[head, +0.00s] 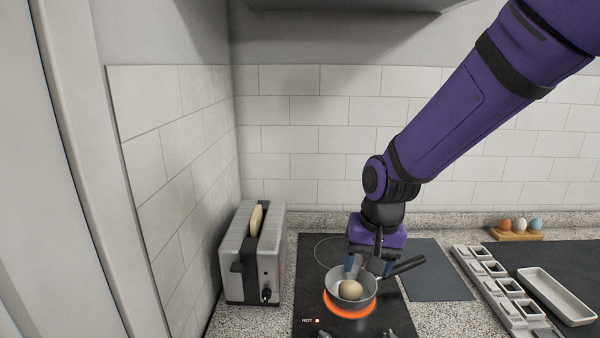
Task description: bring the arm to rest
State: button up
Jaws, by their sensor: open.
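My gripper (365,265) is at the end of my purple arm, pointing down over the far side of a small grey pan (372,289). Its fingers are apart, with blue pads showing. A round tan thing (350,290), perhaps a bun or an egg, lies in the pan, just in front of the fingers. I cannot tell whether a finger touches it or the pan. The pan sits on a glowing orange burner (350,311), and its dark handle points right.
A toaster (252,262) with a bread slice (256,219) stands left of the black cooktop (312,290). On the right are an egg holder (516,236) with three eggs, a compartment rack (505,296) and a white tray (556,296). A dark mat (437,275) lies bare. A hood (350,5) hangs above.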

jog(key=s+d+r+t, duration=0.2)
jog(key=s+d+r, duration=0.5)
jog(key=d+r, duration=0.45)
jog(key=s+d+r+n+t+h, duration=0.1)
jog(key=s+d+r, duration=0.4)
jog(key=s, duration=0.6)
jog(key=shift+d+r+t, duration=0.15)
jog(key=shift+d+t, duration=0.45)
jog(key=shift+t, duration=0.1)
